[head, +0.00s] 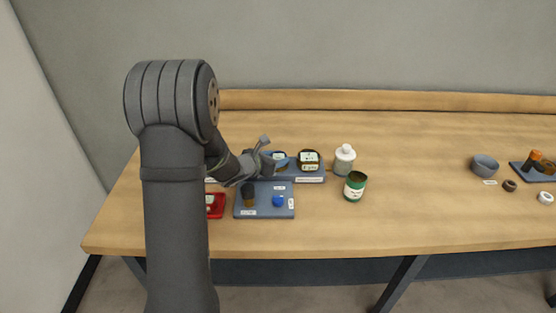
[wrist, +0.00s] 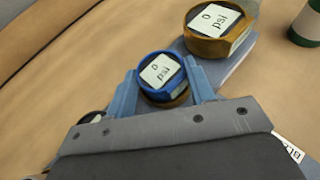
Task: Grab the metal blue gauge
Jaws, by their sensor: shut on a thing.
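The blue gauge (wrist: 159,74) has a round blue rim and a white face reading "0 psi". In the wrist view it sits between the two fingers of my gripper (wrist: 162,90), which is shut on it. A brownish round part shows just under the gauge; whether the gauge is touching its support cannot be told. In the head view my gripper (head: 272,160) is over the left part of the blue-grey rack, and the gauge (head: 280,154) is mostly hidden by it.
A brass gauge (head: 308,160) stands close to the right on the rack (head: 310,179). A white bottle (head: 344,160) and a green can (head: 355,186) are farther right. A blue tray (head: 264,212) and a red tray (head: 214,206) lie in front.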

